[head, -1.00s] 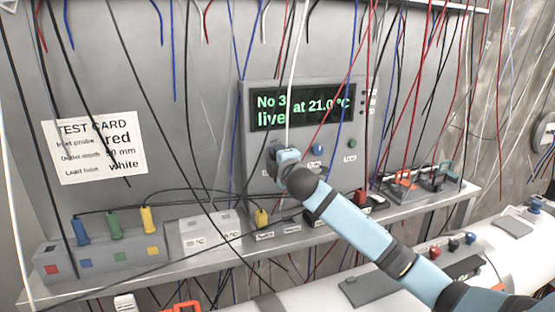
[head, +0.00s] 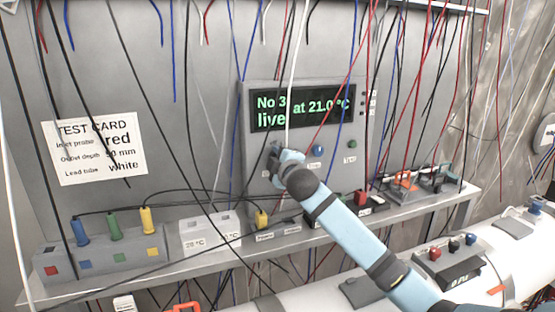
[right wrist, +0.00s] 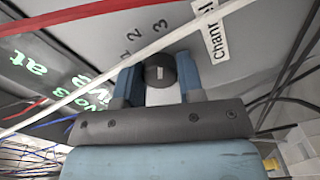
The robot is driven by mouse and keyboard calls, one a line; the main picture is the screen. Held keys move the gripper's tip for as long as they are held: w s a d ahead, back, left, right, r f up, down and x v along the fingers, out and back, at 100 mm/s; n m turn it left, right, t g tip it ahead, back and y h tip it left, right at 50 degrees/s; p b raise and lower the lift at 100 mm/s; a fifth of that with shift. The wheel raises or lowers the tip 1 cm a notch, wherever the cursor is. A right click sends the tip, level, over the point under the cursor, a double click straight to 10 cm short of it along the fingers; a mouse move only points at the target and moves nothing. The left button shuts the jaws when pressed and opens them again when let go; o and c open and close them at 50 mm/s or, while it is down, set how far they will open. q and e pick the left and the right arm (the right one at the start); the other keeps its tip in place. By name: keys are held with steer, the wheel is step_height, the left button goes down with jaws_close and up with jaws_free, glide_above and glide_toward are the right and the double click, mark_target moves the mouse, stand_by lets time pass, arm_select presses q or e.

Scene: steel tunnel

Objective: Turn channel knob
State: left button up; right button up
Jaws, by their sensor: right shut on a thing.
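The channel knob (right wrist: 160,72) is a dark round knob with a pale mark, on the grey panel. In the right wrist view it sits between the two blue fingers of my right gripper (right wrist: 159,82), which is shut on it. The numbers 1, 2 and 3 and a "Channel" label (right wrist: 212,32) are beside it. In the head view my right gripper (head: 282,157) is at the lower left of the instrument panel (head: 322,166) and mostly hides the knob. The display (head: 302,107) reads "No 3 at 21.0°C live". My left gripper is not in view.
Many loose wires hang in front of the panel; a white one (head: 292,80) passes close to my right gripper. A test card (head: 94,150) is on the wall. A shelf (head: 185,266) holds blue, green and yellow probes and a white block (head: 207,234).

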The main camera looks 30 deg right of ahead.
steer(key=o, duration=0.9)
steer(key=shift+s, duration=0.1)
steer(key=shift+b+v, duration=1.65)
steer(key=shift+v, duration=5.2)
steer(key=shift+d+f, duration=0.1)
